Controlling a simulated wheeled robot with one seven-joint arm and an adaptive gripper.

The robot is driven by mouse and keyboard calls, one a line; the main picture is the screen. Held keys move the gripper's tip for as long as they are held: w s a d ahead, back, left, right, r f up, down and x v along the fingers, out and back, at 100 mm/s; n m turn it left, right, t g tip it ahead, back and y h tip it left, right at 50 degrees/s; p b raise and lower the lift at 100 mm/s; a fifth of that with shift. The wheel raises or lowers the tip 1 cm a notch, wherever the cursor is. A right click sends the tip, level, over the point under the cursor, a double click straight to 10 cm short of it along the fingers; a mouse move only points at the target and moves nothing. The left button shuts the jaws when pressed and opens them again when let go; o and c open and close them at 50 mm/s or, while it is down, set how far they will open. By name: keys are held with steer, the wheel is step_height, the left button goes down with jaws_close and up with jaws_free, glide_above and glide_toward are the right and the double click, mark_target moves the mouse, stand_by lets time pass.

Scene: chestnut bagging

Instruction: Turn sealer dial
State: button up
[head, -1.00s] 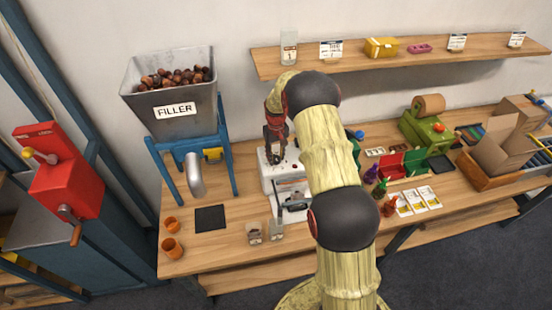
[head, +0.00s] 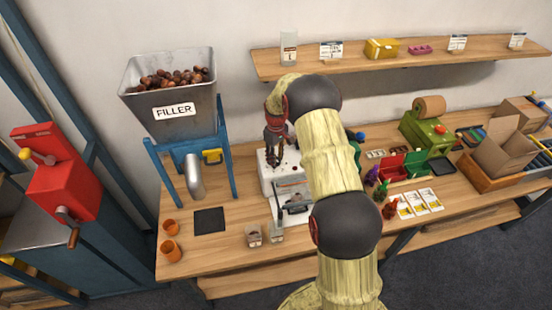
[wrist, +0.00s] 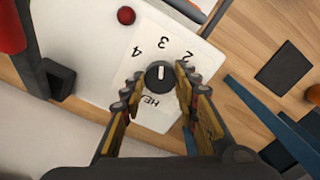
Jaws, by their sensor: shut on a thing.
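The white sealer (head: 268,180) stands on the workbench, left of my arm, which hides part of it. In the wrist view, its white top panel (wrist: 95,50) carries a black round dial (wrist: 159,75) with a white pointer line. The numbers 2, 3 and 4 and partly hidden lettering surround the dial. My gripper (wrist: 158,84) is over the panel with one finger on each side of the dial, shut on it. In the head view, my gripper (head: 274,160) points down at the back of the sealer's top. The dial cannot be made out there.
A red button (wrist: 126,15) sits on the sealer panel near the dial. The blue-framed filler (head: 173,110) stands to the left, with a dark mat (head: 209,220) in front. Small cups (head: 254,236) stand before the sealer. A shelf (head: 390,60) runs along the wall above.

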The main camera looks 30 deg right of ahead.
steer(key=shift+w+r, duration=0.1)
steer(key=o, duration=1)
steer(key=shift+o, duration=0.8)
step_height(320, 180, up, 12)
